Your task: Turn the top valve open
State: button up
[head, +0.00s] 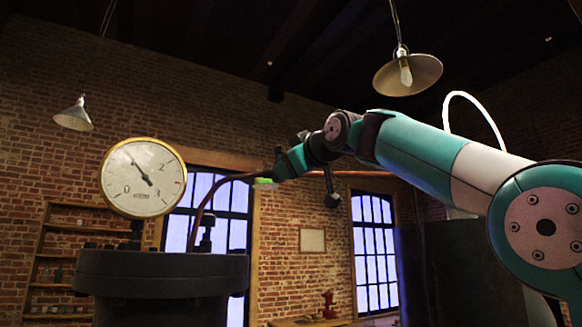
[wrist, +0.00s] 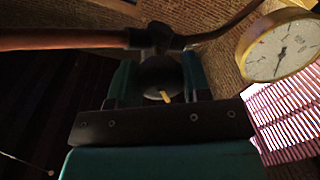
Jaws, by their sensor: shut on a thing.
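The top valve shows in the wrist view as a dark round knob (wrist: 160,72) with a small yellow mark, in front of a dark fitting on a pipe. My gripper (wrist: 158,80) has one teal finger on each side of the knob and is shut on it. The yellow mark lies near the lower edge of the knob, slightly tilted. In the head view my gripper (head: 277,172) is at the pipe line right of the gauge, and it hides the knob there. A small green patch shows beside it.
A brass-rimmed pressure gauge (head: 143,178) stands on a dark vessel (head: 160,272) at left; it also shows in the wrist view (wrist: 281,48). A copper pipe (wrist: 62,39) runs left from the fitting. A dark curved pipe (head: 204,207) rises near the vessel. Lamps hang above.

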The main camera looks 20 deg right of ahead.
jog(key=n, duration=0.4)
jog(key=shift+h, duration=0.4)
jog(key=shift+f+n+h, duration=0.1)
jog(key=shift+n+h, duration=0.2)
jog(key=shift+n, duration=2.2)
jog(key=o, duration=0.9)
jog(key=b+v, duration=0.7)
jog(key=v, duration=1)
jog(key=shift+s, duration=0.25)
